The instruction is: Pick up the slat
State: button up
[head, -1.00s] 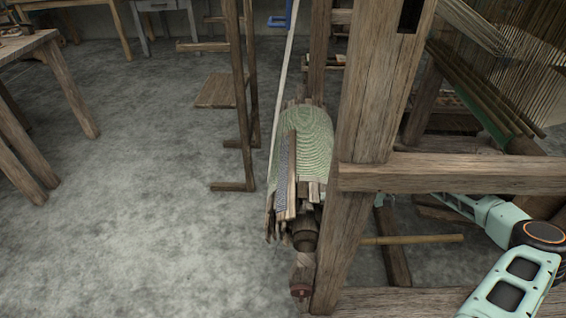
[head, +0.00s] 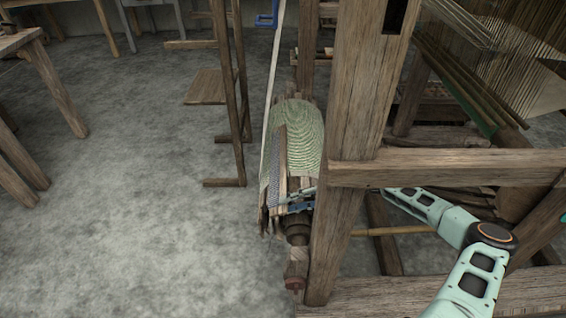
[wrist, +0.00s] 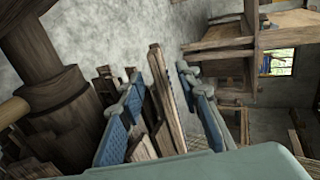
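Several thin wooden slats (head: 282,160) stand close together at the end of the loom, beside a green woven cloth (head: 308,130). Which one is the task's slat I cannot tell. In the wrist view, my gripper (wrist: 162,75) has its two blue fingers apart, with the upright ends of a wooden slat (wrist: 167,100) and its neighbours showing between them. Whether a finger touches any wood is unclear. In the head view, my gripper (head: 300,203) is small and partly hidden behind the loom post, at the lower part of the bundle.
The thick loom post (head: 361,120) and a crossbeam (head: 430,167) stand close around my arm. A round wooden beam end (head: 298,232) is just below the slats. A wooden stand (head: 228,100) is to the left; the grey floor (head: 150,200) there is clear.

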jog(key=shift+c, duration=0.4)
grip_shut()
